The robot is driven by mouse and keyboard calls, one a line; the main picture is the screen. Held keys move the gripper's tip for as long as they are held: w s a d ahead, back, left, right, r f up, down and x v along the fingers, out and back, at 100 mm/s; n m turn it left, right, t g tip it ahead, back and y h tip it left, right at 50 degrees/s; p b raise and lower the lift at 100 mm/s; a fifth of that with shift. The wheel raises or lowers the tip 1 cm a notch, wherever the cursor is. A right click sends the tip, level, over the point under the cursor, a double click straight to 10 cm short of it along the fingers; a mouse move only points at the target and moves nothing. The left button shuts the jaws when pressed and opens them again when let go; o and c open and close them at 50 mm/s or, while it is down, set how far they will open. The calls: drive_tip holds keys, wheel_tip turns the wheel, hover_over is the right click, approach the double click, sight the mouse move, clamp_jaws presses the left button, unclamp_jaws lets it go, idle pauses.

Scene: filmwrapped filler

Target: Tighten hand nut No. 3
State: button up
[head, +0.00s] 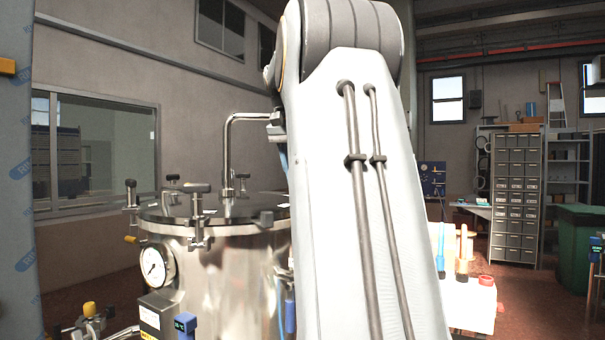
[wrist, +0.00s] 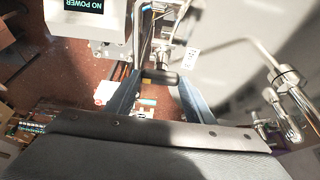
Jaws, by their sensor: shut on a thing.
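In the head view a steel tank (head: 245,270) stands left of centre with a dark round lid (head: 165,211). Several T-handled hand nuts, such as a near one (head: 197,188) and a left one (head: 131,184), stand upright around the rim. My arm covers the tank's right side, and my gripper is hidden there. In the wrist view my gripper (wrist: 158,86) has its two dark blue fingers at either side of a hand nut (wrist: 160,77) with a black crossbar, and is shut on it. A white tag (wrist: 191,58) sits beside this nut; its number is too small to read.
A pressure gauge (head: 154,266) is on the tank's front, and a bent steel pipe (head: 229,150) rises from the lid. A white box with a "NO POWER" display (wrist: 85,8) is at the wrist view's top left. A white table (head: 470,305) stands right of my arm.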

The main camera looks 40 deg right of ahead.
drive_tip(key=m, duration=0.2)
drive_tip(key=m+g, duration=0.1)
drive_tip(key=m, duration=0.1)
drive_tip(key=m+g, duration=0.1)
drive_tip(key=m, duration=0.1)
drive_tip(key=shift+w+m, duration=0.25)
drive_tip(key=shift+m, duration=0.05)
drive_tip(key=m+g, duration=0.1)
drive_tip(key=m, duration=0.2)
drive_tip(key=shift+w+d+g, duration=0.1)
drive_tip(key=shift+g, duration=0.3)
drive_tip(key=shift+m+g+y, duration=0.4)
drive_tip(key=shift+m+y, duration=0.2)
drive_tip(key=shift+m, duration=1.2)
drive_tip(key=o, duration=1.1)
drive_tip(key=shift+c, duration=0.2)
